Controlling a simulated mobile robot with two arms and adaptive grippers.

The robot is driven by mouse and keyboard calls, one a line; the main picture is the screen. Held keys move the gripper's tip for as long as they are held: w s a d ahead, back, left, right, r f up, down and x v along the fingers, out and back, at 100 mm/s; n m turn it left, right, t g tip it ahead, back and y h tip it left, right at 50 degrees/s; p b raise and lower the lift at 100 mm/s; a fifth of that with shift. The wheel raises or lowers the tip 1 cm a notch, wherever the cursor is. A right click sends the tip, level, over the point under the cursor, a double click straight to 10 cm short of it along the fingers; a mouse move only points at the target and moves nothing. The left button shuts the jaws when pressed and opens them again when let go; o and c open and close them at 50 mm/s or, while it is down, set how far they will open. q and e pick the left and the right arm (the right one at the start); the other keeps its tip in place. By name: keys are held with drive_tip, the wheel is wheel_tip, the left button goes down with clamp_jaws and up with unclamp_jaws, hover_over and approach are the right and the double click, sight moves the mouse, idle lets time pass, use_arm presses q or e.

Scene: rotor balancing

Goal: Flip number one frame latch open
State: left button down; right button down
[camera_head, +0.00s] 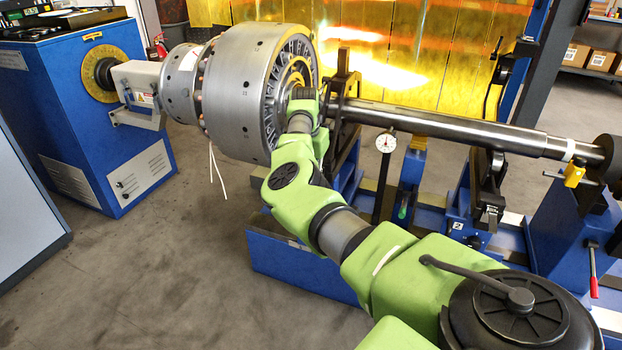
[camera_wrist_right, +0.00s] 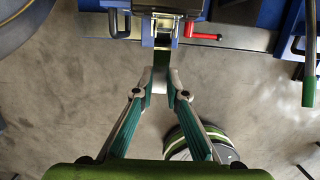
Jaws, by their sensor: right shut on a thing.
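In the right wrist view, my right gripper (camera_wrist_right: 161,66) has its two fingers drawn close together on the lower end of a metal latch (camera_wrist_right: 162,40). The latch hangs at the front of a blue and black frame (camera_wrist_right: 108,4). In the head view, my right arm reaches toward the frame beside the large grey rotor (camera_head: 237,95). My wrist hides that frame's latch and my gripper there. The rotor's long shaft (camera_head: 440,122) runs right to a second frame marked 2, with its own metal latch (camera_head: 490,215). My left gripper is not in view.
A dial gauge (camera_head: 386,143) stands by the shaft. A red lever (camera_wrist_right: 203,37) sits just right of the latch. A blue drive cabinet (camera_head: 70,120) stands at the left. The floor (camera_head: 190,270) in front is clear.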

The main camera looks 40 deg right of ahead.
drive_tip(key=c, duration=2)
unclamp_jaws()
drive_tip(key=shift+w, duration=0.1)
drive_tip(key=r, duration=0.4)
drive_tip(key=a+r, duration=0.1)
drive_tip(key=r, duration=0.7)
drive_tip(key=shift+s+a, duration=0.4)
drive_tip(key=shift+f, duration=0.1)
